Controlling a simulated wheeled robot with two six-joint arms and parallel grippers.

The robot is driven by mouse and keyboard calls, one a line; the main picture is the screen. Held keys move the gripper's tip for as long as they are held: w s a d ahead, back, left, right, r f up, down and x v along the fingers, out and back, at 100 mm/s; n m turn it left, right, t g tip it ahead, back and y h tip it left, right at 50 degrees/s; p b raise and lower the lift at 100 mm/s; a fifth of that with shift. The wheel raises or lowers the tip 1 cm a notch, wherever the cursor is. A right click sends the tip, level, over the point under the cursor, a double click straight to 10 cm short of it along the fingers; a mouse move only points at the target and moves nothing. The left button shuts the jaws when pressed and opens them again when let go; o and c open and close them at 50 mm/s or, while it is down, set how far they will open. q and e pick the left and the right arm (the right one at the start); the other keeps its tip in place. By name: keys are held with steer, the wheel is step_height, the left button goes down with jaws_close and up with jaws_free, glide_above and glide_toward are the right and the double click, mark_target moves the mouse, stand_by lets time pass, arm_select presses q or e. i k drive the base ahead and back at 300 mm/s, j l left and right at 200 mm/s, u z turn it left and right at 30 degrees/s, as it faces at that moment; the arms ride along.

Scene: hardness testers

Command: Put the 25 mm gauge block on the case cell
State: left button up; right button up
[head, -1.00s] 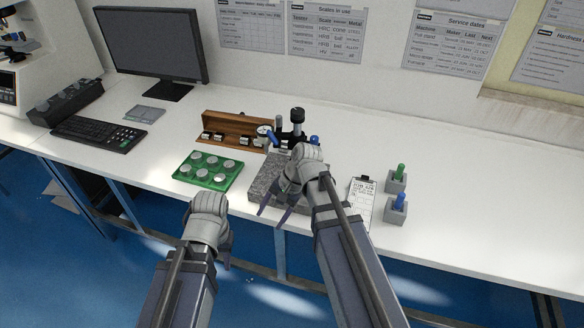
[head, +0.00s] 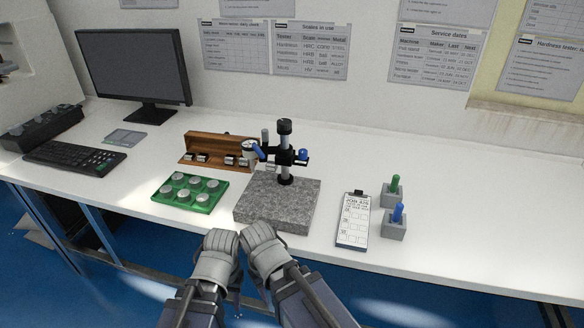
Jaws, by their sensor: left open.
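The open wooden case (head: 207,141) stands at the back of the table, left of the measuring stand. Several small metal blocks (head: 203,157) sit in its cells. I cannot tell which is the 25 mm gauge block, and the case's right end is partly hidden behind the dial gauge (head: 250,146). My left gripper (head: 236,300) is open, low in front of the table edge, with its fingers mostly hidden by its wrist. My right gripper (head: 264,292) is close beside it, in front of the granite plate. Its fingers are largely hidden; I see nothing in them.
The granite plate (head: 275,205) carries the black stand (head: 285,155), with its top bare in front of the post. A green tray (head: 190,192) of round samples lies left. A clipboard (head: 354,220) and two grey holders (head: 394,228) stand right. The far right table is clear.

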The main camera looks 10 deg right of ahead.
mark_target(217, 162)
steer(key=j+z, duration=0.1)
steer(key=z, duration=0.35)
steer(key=j+z, duration=0.15)
steer(key=z, duration=0.35)
steer(key=i+j+z, duration=0.1)
steer(key=z, duration=0.35)
steer(key=j+z, duration=0.15)
steer(key=z, duration=0.3)
steer(key=k+j+z, duration=0.15)
steer(key=j+z, duration=0.2)
steer(key=k+j+z, duration=0.25)
steer(key=j+z, duration=0.15)
steer(key=j, duration=0.15)
steer(key=k+j+z, duration=0.35)
steer(key=k+j, duration=0.7)
steer(key=j, duration=0.15)
steer(key=z, duration=0.05)
